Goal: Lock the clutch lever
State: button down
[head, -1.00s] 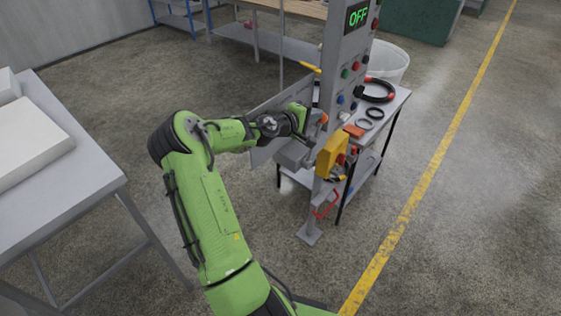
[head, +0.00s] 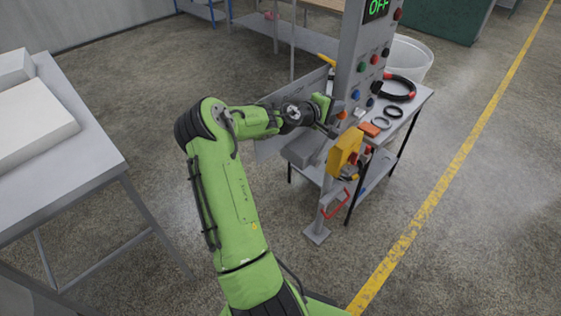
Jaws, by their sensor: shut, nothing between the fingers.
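A grey control post (head: 352,75) stands right of centre, with a lit OFF display (head: 377,8) and coloured buttons. I cannot tell for sure which part is the clutch lever. A small orange piece (head: 341,115) shows on the post's left side. A yellow block (head: 345,150) and a red bent handle (head: 336,206) are lower on the post. My gripper (head: 331,128) is close to the post's left side, beside the orange piece and above the grey box (head: 304,150). Its fingers are small and partly hidden; it is shut and empty. Contact with the post cannot be made out.
A small table (head: 421,98) behind the post holds black rings, a red-and-black hose loop (head: 397,88) and an orange block. A grey table (head: 100,185) with white boxes stands at the left. Open floor lies right of the post, crossed by a yellow line (head: 455,172).

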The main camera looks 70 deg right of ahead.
jog(key=w+a+r+p, duration=0.1)
jog(key=w+a+r, duration=0.1)
jog(key=r, duration=0.3)
jog(key=w+a+r, duration=0.2)
jog(key=a+r, duration=0.2)
jog(key=r, duration=0.2)
jog(key=shift+w+a+r+p, duration=0.2)
jog(key=shift+a+r+p, duration=0.1)
jog(key=shift+p, duration=0.1)
